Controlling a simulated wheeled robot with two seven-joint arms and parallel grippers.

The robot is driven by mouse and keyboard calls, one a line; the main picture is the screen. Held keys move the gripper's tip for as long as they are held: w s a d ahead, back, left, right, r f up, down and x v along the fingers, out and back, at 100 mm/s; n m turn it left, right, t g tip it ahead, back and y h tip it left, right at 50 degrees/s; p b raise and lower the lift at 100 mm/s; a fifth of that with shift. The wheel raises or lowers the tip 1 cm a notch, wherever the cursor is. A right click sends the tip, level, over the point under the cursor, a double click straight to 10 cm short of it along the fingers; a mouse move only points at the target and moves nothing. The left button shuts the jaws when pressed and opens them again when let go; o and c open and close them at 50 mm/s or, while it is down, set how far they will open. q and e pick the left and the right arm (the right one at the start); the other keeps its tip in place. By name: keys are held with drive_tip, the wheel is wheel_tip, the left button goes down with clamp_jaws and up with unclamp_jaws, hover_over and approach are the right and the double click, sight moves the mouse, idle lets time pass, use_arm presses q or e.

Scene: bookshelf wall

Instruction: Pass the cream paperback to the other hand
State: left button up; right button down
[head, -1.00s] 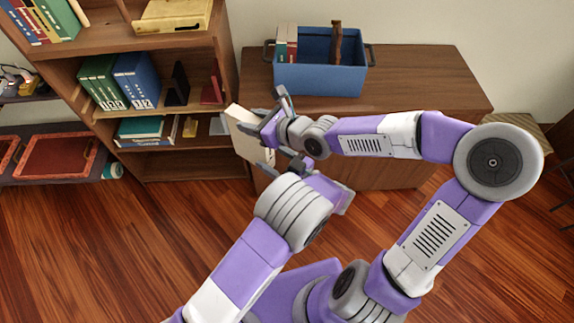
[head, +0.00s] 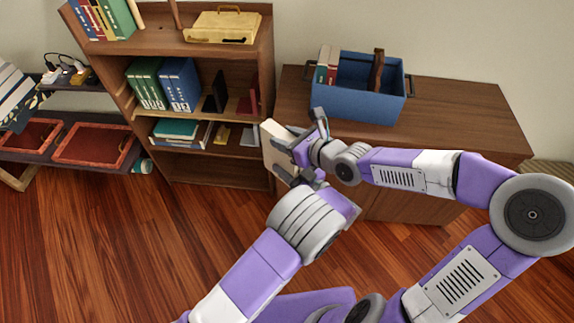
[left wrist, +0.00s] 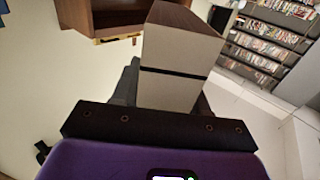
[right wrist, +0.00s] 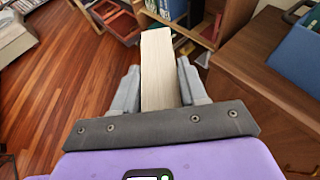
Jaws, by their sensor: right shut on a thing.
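The cream paperback (head: 277,152) is held off the floor, left of the cabinet. My right gripper (head: 306,143) is shut on it from the right; the right wrist view shows the book (right wrist: 158,70) between both fingers (right wrist: 160,88). My left gripper (head: 300,182) is at the book's lower end. In the left wrist view the book's pale face with a dark band (left wrist: 170,75) stands between its fingers (left wrist: 168,95), which are partly hidden by the book. The left gripper looks open around the book, though contact is hard to judge.
A wooden cabinet (head: 450,110) bears a blue tote (head: 357,98) at the back right. A bookshelf (head: 215,172) with binders stands behind left. A low rack with red trays (head: 95,144) is at the far left. Open wooden floor (head: 130,250) lies at front left.

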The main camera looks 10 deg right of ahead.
use_arm(q)
clamp_jaws()
use_arm(e)
drive_tip(key=shift+r, duration=0.1)
use_arm(q)
drive_tip(key=shift+r, duration=0.1)
use_arm(e)
drive_tip(key=c, duration=0.5)
unclamp_jaws()
drive_tip(key=shift+v, duration=5.95)
